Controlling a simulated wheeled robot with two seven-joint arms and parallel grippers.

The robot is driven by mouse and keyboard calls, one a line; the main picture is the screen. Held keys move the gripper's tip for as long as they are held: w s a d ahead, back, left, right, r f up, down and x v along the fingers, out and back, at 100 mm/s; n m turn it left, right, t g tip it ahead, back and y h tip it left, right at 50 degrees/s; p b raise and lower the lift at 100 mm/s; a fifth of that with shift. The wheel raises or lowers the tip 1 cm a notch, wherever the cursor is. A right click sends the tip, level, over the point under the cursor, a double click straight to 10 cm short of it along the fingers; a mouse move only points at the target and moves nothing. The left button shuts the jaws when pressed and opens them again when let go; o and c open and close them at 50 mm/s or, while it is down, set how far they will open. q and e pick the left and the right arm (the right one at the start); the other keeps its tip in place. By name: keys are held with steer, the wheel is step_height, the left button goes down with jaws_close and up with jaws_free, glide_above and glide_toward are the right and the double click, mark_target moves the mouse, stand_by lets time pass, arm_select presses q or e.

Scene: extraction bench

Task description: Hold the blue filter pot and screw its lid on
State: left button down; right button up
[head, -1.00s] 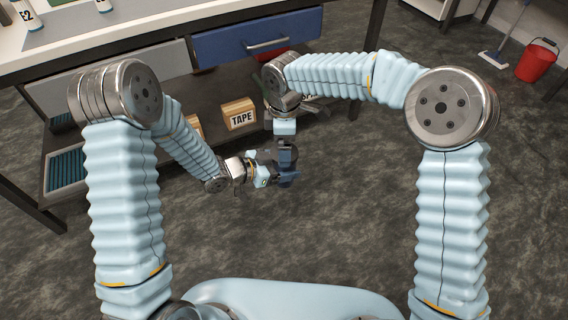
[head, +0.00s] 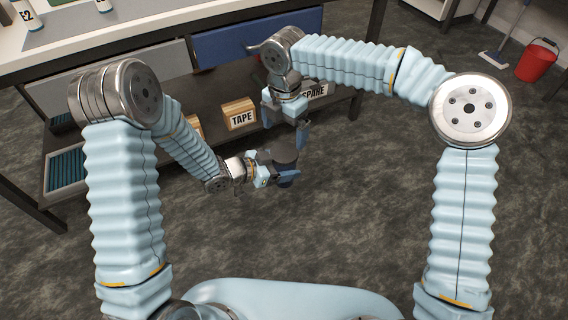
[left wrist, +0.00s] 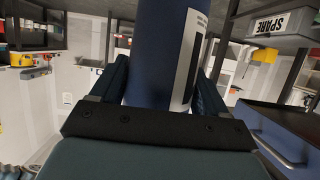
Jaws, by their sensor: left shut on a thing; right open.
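The blue filter pot (head: 287,173) is in front of me in the head view, mostly covered by my left gripper. The left wrist view shows its blue wall with a white and black label (left wrist: 157,50) between the two fingers. My left gripper (head: 277,175) is shut on the pot from the left, off the floor. A dark round top (head: 285,149), which looks like the lid, sits on the pot; I cannot tell how tightly. My right gripper (head: 285,130) is open above it, its fingers apart and seemingly empty.
The bench with a blue drawer (head: 245,43) stands behind. Its lower shelf holds a box marked TAPE (head: 239,114) and a grey bin marked SPARE (head: 316,91), close behind my right gripper. A red bucket (head: 537,62) is far right.

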mark_target(284, 151)
steer(key=shift+f, duration=0.1)
steer(key=shift+f, duration=3.95)
steer(key=shift+c, duration=0.3)
steer(key=c, duration=1)
steer(key=m, duration=0.5)
steer(key=shift+r, duration=0.1)
steer(key=shift+c, duration=0.2)
steer(key=m, duration=0.4)
steer(key=shift+m, duration=0.4)
